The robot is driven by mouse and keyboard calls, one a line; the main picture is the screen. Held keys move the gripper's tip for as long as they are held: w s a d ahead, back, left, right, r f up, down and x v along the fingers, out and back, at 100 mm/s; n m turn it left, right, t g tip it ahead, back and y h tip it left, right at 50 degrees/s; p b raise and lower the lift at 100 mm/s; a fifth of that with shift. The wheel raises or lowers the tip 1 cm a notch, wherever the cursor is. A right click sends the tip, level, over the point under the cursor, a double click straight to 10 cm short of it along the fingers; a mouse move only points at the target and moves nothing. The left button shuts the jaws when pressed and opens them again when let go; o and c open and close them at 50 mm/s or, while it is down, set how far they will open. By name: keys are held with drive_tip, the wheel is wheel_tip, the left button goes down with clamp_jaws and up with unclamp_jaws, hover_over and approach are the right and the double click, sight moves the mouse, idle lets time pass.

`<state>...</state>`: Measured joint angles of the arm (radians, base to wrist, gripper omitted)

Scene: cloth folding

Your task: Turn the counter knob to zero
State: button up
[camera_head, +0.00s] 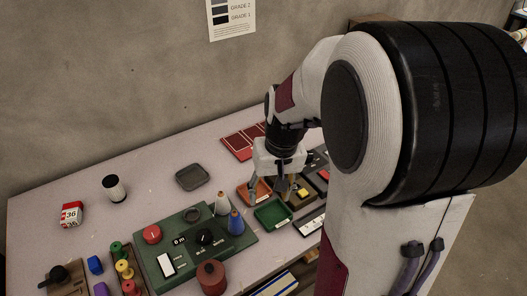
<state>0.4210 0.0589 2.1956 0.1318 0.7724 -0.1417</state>
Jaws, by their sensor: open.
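A green board (182,275) on the table carries a small display (179,240) whose characters are too small to read surely. A black round knob (205,237) sits right of the display, and a red round knob (152,233) stands at the board's upper left. I cannot tell for sure which one is the counter knob. My gripper (271,190) points down with its fingers apart, to the upper right of the board, above small orange (259,187) and green (273,214) trays. It is apart from both knobs. My arm hides the table's right part.
A grey tray (192,177), black-and-white cylinder (114,188) and red-white numbered block (71,214) lie farther left, with free table between.

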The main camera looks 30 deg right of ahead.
drive_tip(key=shift+t, duration=0.8)
drive_tip(key=w+d+f, duration=0.4)
drive_tip(key=d, duration=0.1)
drive_tip(key=w+d+f, duration=0.3)
drive_tip(key=w+d, duration=0.1)
drive_tip(key=d, duration=0.1)
drive_tip(key=w+d+f, duration=0.4)
drive_tip(key=w+d, duration=0.1)
drive_tip(key=shift+w+d+f, duration=0.1)
drive_tip(key=shift+d+f, duration=0.1)
drive_tip(key=shift+f, duration=0.1)
drive_tip(key=w+d+r+n, duration=0.1)
drive_tip(key=w+d+r+n+t+h, duration=0.1)
drive_tip(key=w, duration=0.1)
drive_tip(key=shift+d, duration=0.1)
drive_tip(key=shift+f, duration=0.2)
drive_tip(key=shift+x, duration=3.8)
drive_tip(key=shift+d, duration=0.1)
drive_tip(key=c, duration=1.1)
